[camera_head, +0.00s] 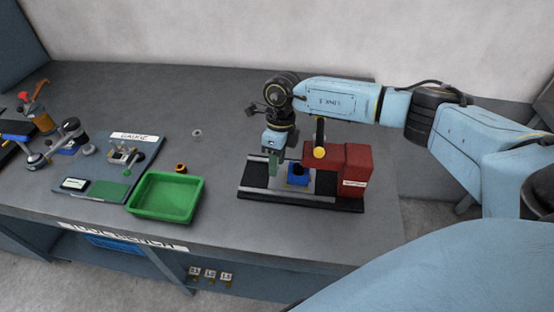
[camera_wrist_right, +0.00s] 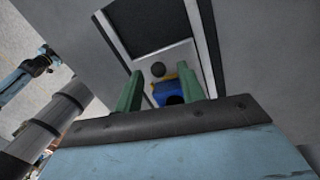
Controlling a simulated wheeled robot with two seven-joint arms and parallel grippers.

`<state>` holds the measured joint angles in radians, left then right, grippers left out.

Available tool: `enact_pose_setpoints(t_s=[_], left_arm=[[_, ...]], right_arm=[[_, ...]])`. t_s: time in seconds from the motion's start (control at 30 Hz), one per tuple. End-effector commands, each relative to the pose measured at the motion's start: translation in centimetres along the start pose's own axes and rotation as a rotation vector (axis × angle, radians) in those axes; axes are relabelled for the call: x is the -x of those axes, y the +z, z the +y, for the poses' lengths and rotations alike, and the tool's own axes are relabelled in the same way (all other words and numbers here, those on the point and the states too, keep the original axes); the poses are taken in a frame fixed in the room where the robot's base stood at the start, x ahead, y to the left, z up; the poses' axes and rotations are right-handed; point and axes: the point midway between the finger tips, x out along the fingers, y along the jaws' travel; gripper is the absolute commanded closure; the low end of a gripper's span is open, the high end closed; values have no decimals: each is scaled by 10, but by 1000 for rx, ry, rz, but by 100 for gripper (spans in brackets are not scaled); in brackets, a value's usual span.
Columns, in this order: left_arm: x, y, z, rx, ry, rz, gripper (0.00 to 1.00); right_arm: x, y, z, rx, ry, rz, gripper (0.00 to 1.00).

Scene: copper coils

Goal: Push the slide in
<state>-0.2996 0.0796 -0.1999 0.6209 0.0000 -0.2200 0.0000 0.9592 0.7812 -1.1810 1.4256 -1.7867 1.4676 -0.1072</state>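The slide is a light grey plate carrying a blue block (camera_head: 298,174), set on a black base (camera_head: 300,200) in front of a red machine body (camera_head: 352,165). My right gripper (camera_head: 273,166) points down over the left part of the base, left of the blue block. In the right wrist view its two green fingers (camera_wrist_right: 160,72) stand apart, with nothing clearly held between them. The blue block (camera_wrist_right: 166,92) shows beyond the gap between them, partly hidden by the gripper body. I cannot tell whether a finger touches the slide. My left gripper is not in view.
A green tray (camera_head: 165,197) stands left of the machine. A gauge board (camera_head: 115,165) and a tool with black and blue parts (camera_head: 62,140) lie farther left. A small ring (camera_head: 196,132) lies on the table. The table between the tray and the machine is clear.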

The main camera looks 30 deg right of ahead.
Motion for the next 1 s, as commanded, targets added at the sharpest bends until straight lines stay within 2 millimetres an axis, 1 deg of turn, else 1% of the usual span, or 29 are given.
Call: enact_pose_setpoints(t_s=[0.17,0.27,0.37,0.6,0.73,0.8,0.9,1.0], left_arm=[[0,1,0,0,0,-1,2],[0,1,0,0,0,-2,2],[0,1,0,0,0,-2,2],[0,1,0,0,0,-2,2],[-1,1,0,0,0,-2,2],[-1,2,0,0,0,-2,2],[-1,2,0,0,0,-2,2],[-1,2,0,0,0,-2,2]], right_arm=[[1,0,0,0,0,0,61],[7,0,0,0,0,-2,61],[22,1,0,0,-1,-4,61],[76,1,-1,-1,-3,-5,61],[102,1,0,1,-2,-3,61],[113,0,0,1,-1,-2,61],[125,0,0,0,-1,-1,61],[132,0,0,0,-1,0,61]])
